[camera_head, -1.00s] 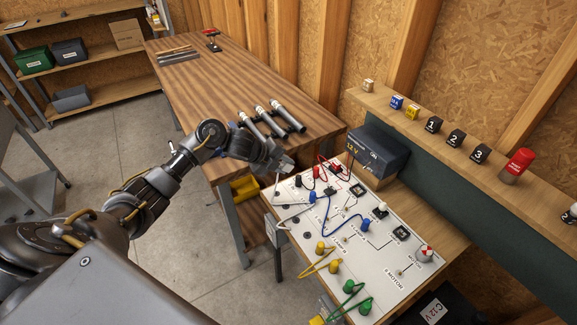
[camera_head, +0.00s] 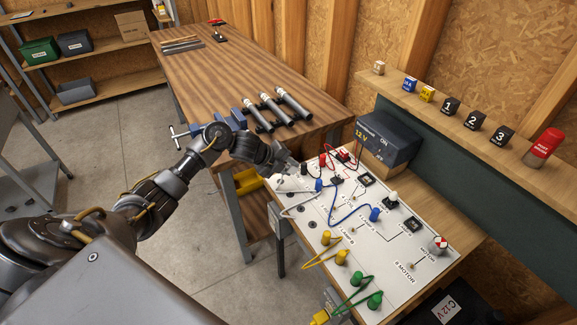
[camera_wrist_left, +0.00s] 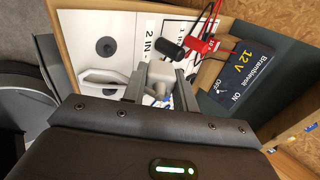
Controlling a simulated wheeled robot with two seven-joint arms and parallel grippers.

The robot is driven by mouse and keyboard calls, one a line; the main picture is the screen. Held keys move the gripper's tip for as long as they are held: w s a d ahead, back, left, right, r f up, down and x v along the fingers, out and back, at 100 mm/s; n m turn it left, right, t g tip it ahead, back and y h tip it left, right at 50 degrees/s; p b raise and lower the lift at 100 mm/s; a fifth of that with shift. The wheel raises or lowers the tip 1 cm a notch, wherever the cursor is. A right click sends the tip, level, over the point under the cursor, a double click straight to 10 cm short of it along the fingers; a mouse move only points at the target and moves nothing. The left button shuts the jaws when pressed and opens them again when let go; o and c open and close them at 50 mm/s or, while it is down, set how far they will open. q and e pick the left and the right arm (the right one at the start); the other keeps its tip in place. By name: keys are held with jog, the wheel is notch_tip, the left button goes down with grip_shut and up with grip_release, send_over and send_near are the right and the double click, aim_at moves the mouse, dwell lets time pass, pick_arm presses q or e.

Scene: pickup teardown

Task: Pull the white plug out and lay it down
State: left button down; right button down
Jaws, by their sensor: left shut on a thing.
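My left gripper (camera_head: 284,171) is at the far left corner of the white circuit board (camera_head: 388,270). In the left wrist view its two fingers (camera_wrist_left: 160,88) are shut on the white plug (camera_wrist_left: 158,70), which shows as a pale block between them. A white lead (camera_head: 296,213) curves over the board close by, and a white loop shows in the wrist view (camera_wrist_left: 98,77). The gripper hides most of the plug in the head view. I cannot tell whether its pin is in a socket. My right gripper is not in view.
Black (camera_wrist_left: 168,50) and red (camera_wrist_left: 198,47) plugs stand close to the held plug. Blue (camera_head: 375,215), yellow (camera_head: 341,257) and green (camera_head: 374,300) plugs stand on the board. A 12 V battery box (camera_head: 388,139) stands behind. The wooden bench (camera_head: 225,75) has bare room.

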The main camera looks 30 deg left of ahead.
pick_arm(q)
jog(key=shift+f, duration=0.25)
jog(key=c, duration=1)
grip_release()
jog(key=b+v, duration=0.1)
jog(key=v, duration=1)
jog(key=shift+d, duration=0.1)
jog(key=shift+d+f, duration=0.1)
